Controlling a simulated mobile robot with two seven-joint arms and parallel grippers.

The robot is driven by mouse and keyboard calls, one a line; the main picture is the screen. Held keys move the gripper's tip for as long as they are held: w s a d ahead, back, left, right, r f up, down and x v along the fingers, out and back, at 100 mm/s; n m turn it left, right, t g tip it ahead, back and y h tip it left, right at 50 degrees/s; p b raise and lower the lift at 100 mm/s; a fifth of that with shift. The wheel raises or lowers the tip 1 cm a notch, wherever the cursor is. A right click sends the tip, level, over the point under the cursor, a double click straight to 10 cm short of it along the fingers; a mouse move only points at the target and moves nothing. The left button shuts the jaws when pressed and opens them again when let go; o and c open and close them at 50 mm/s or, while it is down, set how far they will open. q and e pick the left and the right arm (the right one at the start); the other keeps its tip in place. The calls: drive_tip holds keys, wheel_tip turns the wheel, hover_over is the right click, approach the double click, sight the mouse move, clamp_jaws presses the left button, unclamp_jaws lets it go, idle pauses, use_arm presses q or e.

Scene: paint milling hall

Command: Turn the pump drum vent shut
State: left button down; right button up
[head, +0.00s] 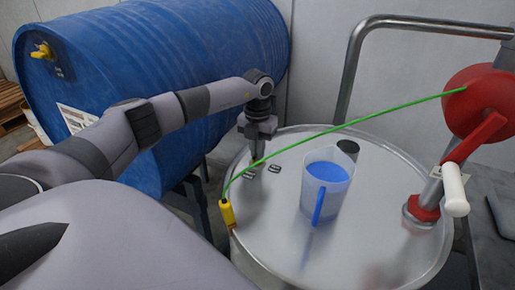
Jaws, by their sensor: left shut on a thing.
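The pump drum (380,240) is a steel drum with a flat round lid, at the centre right. My left gripper (257,164) points down at the lid's far left part, shut on the small drum vent there. The jaws hide most of the vent, so I cannot tell how far it is turned. The red hand pump (482,100) stands at the lid's right side, with a white crank grip (455,190). My right gripper is out of view.
A clear jug (341,200) with blue contents stands on the lid. A green cable (350,122) runs from the pump over the lid to a yellow clamp (227,213) on the rim. A blue drum (190,50) lies behind; a metal rail (352,62) stands at the back.

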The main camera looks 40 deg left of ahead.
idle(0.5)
use_arm(q)
drive_tip(key=c, duration=1.2)
unclamp_jaws()
drive_tip(key=shift+r+b, duration=0.4)
drive_tip(key=shift+r, duration=3.25)
